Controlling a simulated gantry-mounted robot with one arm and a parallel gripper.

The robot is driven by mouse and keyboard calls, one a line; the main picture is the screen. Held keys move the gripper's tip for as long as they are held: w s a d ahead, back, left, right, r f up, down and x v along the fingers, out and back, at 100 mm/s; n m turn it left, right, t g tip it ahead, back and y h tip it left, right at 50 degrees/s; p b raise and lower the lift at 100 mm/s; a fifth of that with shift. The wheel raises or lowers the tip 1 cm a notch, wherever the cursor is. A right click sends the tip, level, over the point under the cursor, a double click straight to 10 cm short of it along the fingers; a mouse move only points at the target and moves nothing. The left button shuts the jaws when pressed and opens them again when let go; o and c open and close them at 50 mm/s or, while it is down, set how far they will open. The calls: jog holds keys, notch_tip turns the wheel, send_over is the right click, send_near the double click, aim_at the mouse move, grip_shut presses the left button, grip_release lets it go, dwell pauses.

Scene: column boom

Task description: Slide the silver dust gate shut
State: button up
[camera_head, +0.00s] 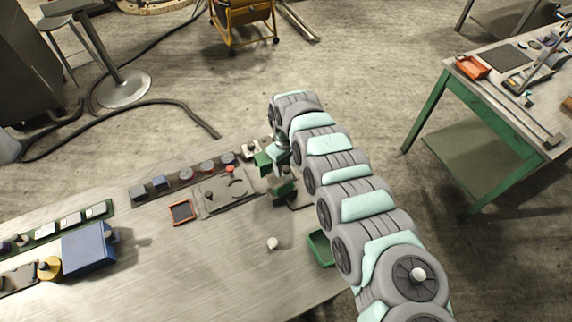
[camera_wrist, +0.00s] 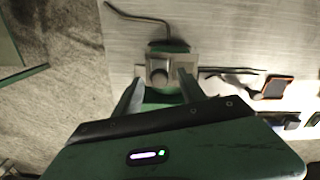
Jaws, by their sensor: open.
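In the wrist view a silver plate (camera_wrist: 180,62) with a round dark grey knob (camera_wrist: 159,77) lies ahead of my gripper (camera_wrist: 160,88); I take it to be the dust gate. The open fingers stand left and right of the knob. I cannot tell whether they touch it. A green part (camera_wrist: 168,46) sits just beyond the plate. In the head view my gripper (camera_head: 272,174) is low over the far right end of the bench, and it and my arm largely hide the gate. How far the gate stands open cannot be seen.
On the bench (camera_head: 225,260), a grey panel (camera_head: 222,192), an orange-rimmed tray (camera_head: 182,212) and a row of small fittings (camera_head: 185,174) lie left of my gripper. A white knob (camera_head: 272,243) and a green tray (camera_head: 319,249) are nearer. A green-legged table (camera_head: 440,100) stands apart at right.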

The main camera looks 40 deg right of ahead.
grip_shut()
dwell(0.6)
dwell(0.9)
